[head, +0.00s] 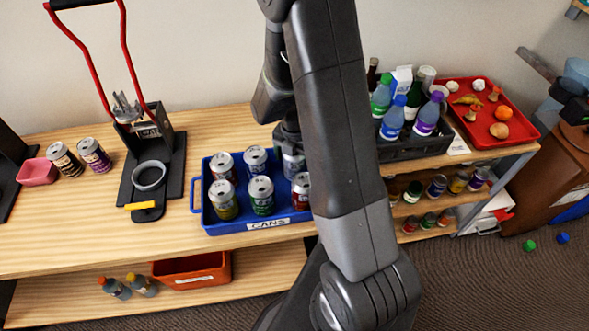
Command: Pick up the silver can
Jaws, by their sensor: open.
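A blue tray (212,223) labelled CANS stands on the wooden bench and holds several upright cans with silver tops. A greyish can (293,166) at its back right looks most like the silver can; my arm hides part of it. My gripper (289,143) points down just above that can, at the tray's back right. It is open, but its fingertips are small and partly hidden. I cannot tell whether they touch the can.
Nearby in the tray are a blue-white can (255,161), a green can (261,199) and a red can (300,194). A can crusher (150,150) with red handles stands left. A dark crate (400,152) of bottles and a red tray (520,134) are right.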

